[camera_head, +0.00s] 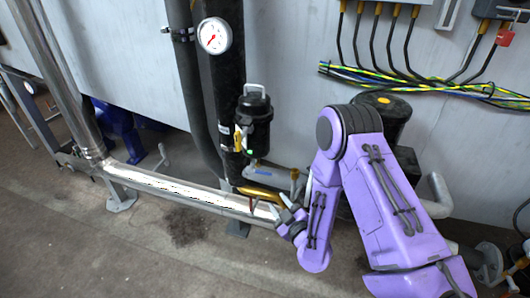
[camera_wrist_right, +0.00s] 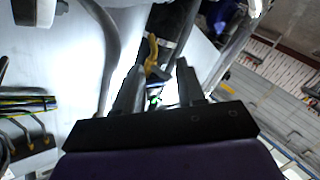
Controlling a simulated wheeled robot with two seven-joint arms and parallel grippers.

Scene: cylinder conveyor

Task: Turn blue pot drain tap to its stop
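A black pot (camera_head: 254,122) with a pale handle on top is mounted on the dark vertical pipe in the head view. A small blue lever (camera_head: 263,172) shows just below it; I take it for the drain tap handle. My right gripper (camera_head: 277,203) is below and to the right of the lever, by the horizontal pipe. In the right wrist view its two fingers (camera_wrist_right: 158,78) stand apart. A yellow part (camera_wrist_right: 152,48) and a small blue-green part (camera_wrist_right: 154,98) show between them, partly hidden. Contact cannot be told. My left gripper is out of view.
A round gauge (camera_head: 214,36) sits on the vertical pipe above. A silvery horizontal pipe (camera_head: 170,187) runs low across the left. Striped cables (camera_head: 400,80) hang along the wall at right. The floor in front (camera_head: 110,255) is open.

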